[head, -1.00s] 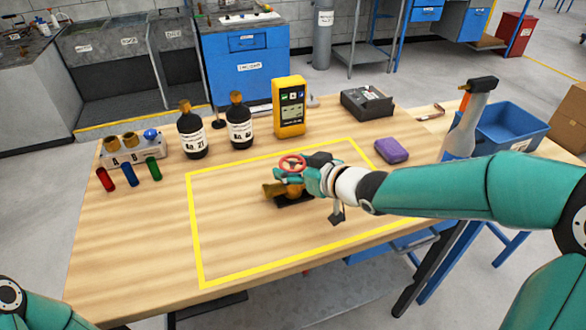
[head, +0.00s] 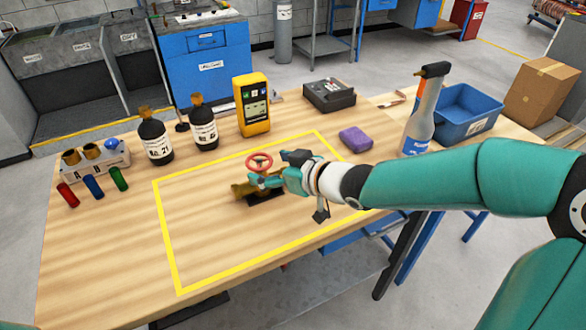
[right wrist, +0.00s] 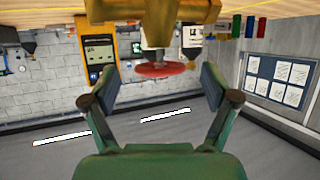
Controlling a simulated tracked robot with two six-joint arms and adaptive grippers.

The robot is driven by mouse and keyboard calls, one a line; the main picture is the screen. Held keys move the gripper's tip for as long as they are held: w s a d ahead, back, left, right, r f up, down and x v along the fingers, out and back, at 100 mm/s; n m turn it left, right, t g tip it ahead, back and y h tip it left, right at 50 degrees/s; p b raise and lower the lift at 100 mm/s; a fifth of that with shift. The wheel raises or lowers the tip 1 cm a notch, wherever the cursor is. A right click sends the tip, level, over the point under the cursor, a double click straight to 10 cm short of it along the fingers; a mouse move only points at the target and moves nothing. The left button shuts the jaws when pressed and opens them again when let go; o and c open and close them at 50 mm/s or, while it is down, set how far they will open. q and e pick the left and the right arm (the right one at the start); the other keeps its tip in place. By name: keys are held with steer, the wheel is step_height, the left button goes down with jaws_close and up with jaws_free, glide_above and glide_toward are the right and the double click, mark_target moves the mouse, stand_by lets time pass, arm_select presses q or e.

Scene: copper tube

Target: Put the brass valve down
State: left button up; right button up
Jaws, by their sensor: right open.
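The brass valve (head: 243,190) with its red handwheel (head: 259,161) stands upright on a dark base on the table, inside the yellow outline (head: 166,240). My right gripper (head: 266,178) is at the valve from the right and hides part of its body. In the right wrist view, which is upside down, the right gripper's fingers (right wrist: 162,86) are spread apart. The red handwheel (right wrist: 160,70) shows between and just beyond them, and the brass body (right wrist: 150,12) is at the top edge. I see no finger pressing on the valve. My left gripper is out of view.
Two dark bottles (head: 155,140) and a yellow meter (head: 252,105) stand behind the outline. A purple block (head: 355,139), a spray bottle (head: 420,115) and a blue bin (head: 470,108) are to the right. Colored tubes (head: 93,186) lie at the left. The outline's left and front parts are clear.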

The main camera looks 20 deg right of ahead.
steer(key=p+v, duration=0.2)
steer(key=v, duration=0.6)
steer(key=shift+s, duration=0.2)
